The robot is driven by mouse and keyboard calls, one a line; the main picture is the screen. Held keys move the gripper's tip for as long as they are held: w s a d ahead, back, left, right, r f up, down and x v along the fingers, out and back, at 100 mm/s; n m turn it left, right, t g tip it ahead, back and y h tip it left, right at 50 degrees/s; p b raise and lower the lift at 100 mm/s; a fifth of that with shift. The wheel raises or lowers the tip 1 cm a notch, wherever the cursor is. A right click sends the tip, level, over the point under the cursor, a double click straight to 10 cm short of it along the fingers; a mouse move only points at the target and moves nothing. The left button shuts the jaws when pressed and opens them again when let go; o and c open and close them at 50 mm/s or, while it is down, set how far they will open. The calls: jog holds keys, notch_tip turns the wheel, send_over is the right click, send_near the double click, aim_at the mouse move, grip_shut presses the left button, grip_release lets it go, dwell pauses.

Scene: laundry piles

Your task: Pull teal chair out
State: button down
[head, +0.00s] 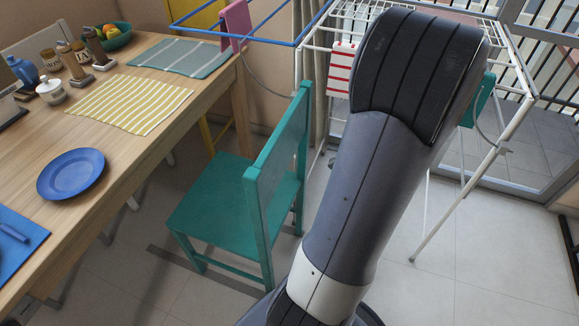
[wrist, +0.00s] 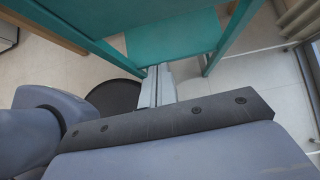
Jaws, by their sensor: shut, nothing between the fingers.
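The teal chair (head: 208,204) stands upright on the tiled floor beside the wooden table, its backrest toward my arm. In the wrist view, teal chair parts (wrist: 180,38) fill the upper middle. My gripper (wrist: 158,72) is shut and empty, its narrow fingers pointing at the chair. The fingertips appear close to the lower edge of the teal surface; I cannot tell whether they touch it. In the head view my gripper is hidden behind my arm and the chair back.
The wooden table (head: 150,62) on the left holds a blue plate (head: 71,174), a yellow striped mat (head: 130,103) and a fruit bowl (head: 113,38). A white drying rack (head: 433,205) with cloths stands behind my arm. Floor is open below the chair in the picture.

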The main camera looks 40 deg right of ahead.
aim_at(286, 163)
jog(key=w+r+b+x, duration=0.1)
jog(key=b+x, duration=0.2)
jog(key=x, duration=0.9)
jog(key=shift+w+a, duration=0.3)
jog(key=shift+w, duration=0.35)
jog(key=shift+r, duration=0.1)
jog(key=shift+w+a+p, duration=0.15)
jog(key=shift+w+a, duration=0.35)
jog(key=shift+w, duration=0.4)
jog(key=shift+w+a+p, duration=0.15)
jog(key=shift+w+a, duration=0.3)
jog(key=shift+w, duration=0.45)
